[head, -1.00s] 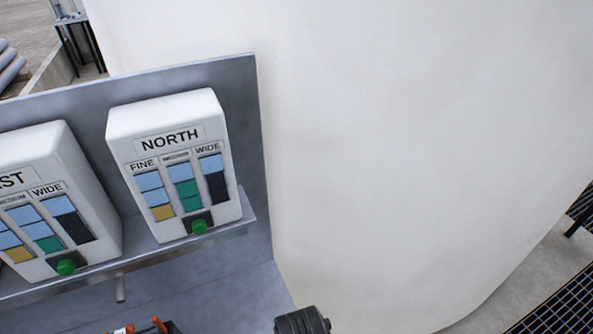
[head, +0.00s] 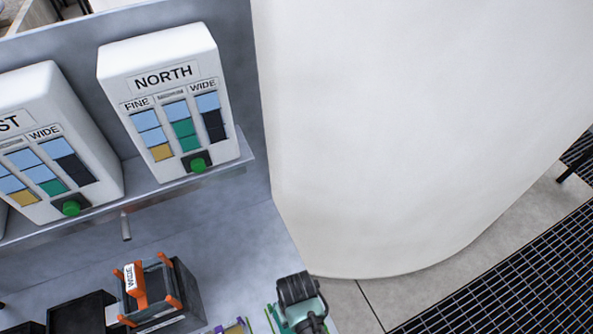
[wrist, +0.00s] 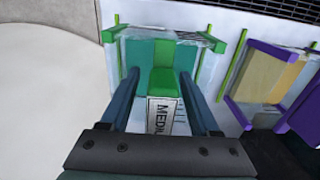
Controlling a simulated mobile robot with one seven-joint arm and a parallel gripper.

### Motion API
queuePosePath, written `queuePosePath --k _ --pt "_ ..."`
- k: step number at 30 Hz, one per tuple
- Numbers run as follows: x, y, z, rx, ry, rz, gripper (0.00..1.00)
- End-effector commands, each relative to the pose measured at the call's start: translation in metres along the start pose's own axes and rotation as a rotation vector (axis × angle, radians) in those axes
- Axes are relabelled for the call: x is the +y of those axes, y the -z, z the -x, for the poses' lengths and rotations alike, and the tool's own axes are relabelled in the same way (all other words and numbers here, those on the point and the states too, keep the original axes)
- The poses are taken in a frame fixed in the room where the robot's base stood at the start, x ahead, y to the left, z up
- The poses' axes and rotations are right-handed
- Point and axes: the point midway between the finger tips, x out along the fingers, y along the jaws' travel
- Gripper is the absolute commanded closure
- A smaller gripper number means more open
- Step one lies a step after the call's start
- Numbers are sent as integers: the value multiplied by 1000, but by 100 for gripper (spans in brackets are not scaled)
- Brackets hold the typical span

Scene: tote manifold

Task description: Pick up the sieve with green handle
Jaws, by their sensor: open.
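The sieve with the green handle (wrist: 164,82) is in the upper middle of the wrist view, with green corner posts and a label reading in part "MED". My gripper (wrist: 158,76) is open, with its two dark fingers on either side of the green handle. I cannot tell whether the fingers touch it. In the head view my gripper is at the bottom, its fingertips out of clear sight; only a thin green edge of the sieve (head: 270,321) shows beside it.
A purple-framed sieve (wrist: 262,77) stands close to the right in the wrist view. In the head view an orange-handled sieve labelled "WIDE" (head: 139,287) and a black tray (head: 80,316) lie further left. White NORTH box (head: 165,100) stands on the shelf behind.

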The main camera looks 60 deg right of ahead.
Motion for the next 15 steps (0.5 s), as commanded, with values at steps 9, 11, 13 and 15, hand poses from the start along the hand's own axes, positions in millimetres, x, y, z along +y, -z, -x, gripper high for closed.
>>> queuePosePath --k 9,11,13,15 --pt "0 0 -3 0 0 1 43" --pt "0 0 -3 0 0 1 54" --pt "0 0 -3 0 0 1 66" --pt "0 0 -3 0 0 1 79"
